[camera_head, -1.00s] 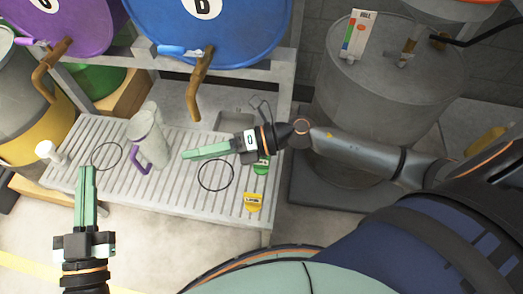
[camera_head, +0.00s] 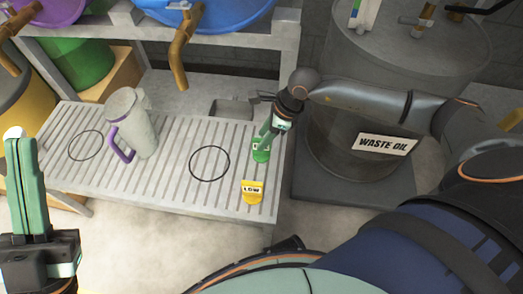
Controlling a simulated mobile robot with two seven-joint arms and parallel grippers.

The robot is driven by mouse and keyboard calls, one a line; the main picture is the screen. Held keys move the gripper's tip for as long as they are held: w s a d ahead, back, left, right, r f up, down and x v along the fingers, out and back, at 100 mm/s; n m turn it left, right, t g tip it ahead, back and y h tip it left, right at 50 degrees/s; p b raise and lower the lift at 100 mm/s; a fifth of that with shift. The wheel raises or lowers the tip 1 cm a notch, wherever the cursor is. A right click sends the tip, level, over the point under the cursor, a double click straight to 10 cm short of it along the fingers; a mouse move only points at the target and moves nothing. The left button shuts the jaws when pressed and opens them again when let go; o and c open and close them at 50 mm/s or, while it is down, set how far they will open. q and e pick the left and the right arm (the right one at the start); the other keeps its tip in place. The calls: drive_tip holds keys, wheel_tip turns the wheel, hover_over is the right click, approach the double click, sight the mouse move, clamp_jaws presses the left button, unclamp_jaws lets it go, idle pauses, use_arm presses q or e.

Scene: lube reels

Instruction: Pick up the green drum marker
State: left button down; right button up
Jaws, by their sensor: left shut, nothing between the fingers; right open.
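The green drum marker (camera_head: 261,153) stands on the slatted grey bench near its right end, behind the yellow marker. My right gripper (camera_head: 264,141) is open and points down at the green marker, with its fingers at the marker's top. The fingers overlap the marker in the picture, and I cannot tell whether they touch it. My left gripper (camera_head: 20,142) is shut and empty at the left edge, in front of the bench.
A yellow marker labelled LOW (camera_head: 252,192) sits just in front of the green one. A grey jug with a purple handle (camera_head: 137,125) stands on the bench (camera_head: 185,160). A waste oil drum (camera_head: 400,60) stands at the right. Brown spouts (camera_head: 180,50) hang above the bench.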

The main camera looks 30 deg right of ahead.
drive_tip(key=b+x, duration=0.2)
drive_tip(key=x, duration=0.4)
drive_tip(key=shift+d, duration=0.15)
clamp_jaws()
idle(0.4)
